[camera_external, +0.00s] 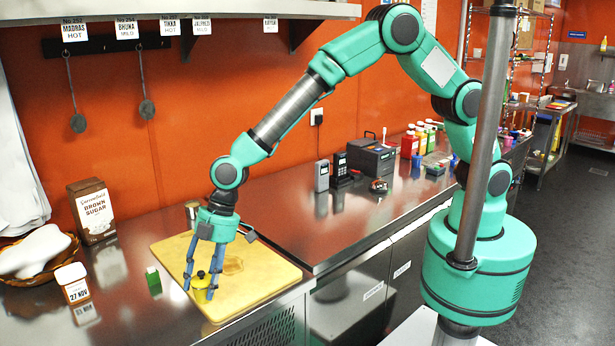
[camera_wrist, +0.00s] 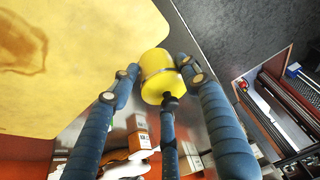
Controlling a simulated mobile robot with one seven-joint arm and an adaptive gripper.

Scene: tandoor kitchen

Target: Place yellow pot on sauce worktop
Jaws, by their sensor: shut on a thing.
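My gripper (camera_external: 206,280) has blue fingers and points down over the front part of the wooden board.
The wooden board (camera_external: 262,275) has a brown stain. A small green item (camera_external: 153,281) and a brown sugar box (camera_external: 92,212) stand to the left. Black devices (camera_external: 341,168) and a dark box (camera_external: 371,158) stand along the right worktop's back. Its near part is clear.

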